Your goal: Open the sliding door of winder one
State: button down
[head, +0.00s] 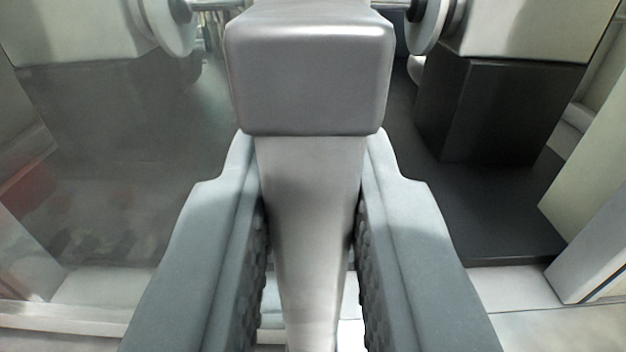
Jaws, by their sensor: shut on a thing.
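A grey metal door handle (308,85) stands upright in the middle of the head view, with a thick block at its top and a narrower bar below. My gripper (308,170) is shut on the bar, one ridged pad on each side of it. The sliding door (110,190) of the winder shows left of the handle as a hazy, see-through panel with faint reflections. Right of the handle the view into the machine is clearer. The handle and my fingers hide the door's edge.
Inside the winder, a dark block (490,110) stands at the right on a dark floor, under a pale housing (530,25) with a round disc (425,25). A similar pale housing (95,30) shows at the left. A pale frame post (595,210) stands at the right edge.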

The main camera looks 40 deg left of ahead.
jog(key=s+a, duration=0.7)
jog(key=a, duration=0.2)
jog(key=s+a, duration=0.6)
jog(key=a, duration=0.3)
jog(key=shift+s+a, duration=0.35)
jog(key=c, duration=1.3)
grip_release()
jog(key=shift+s, duration=0.1)
jog(key=v, duration=1.7)
jog(key=shift+d, duration=0.1)
jog(key=shift+s, duration=0.15)
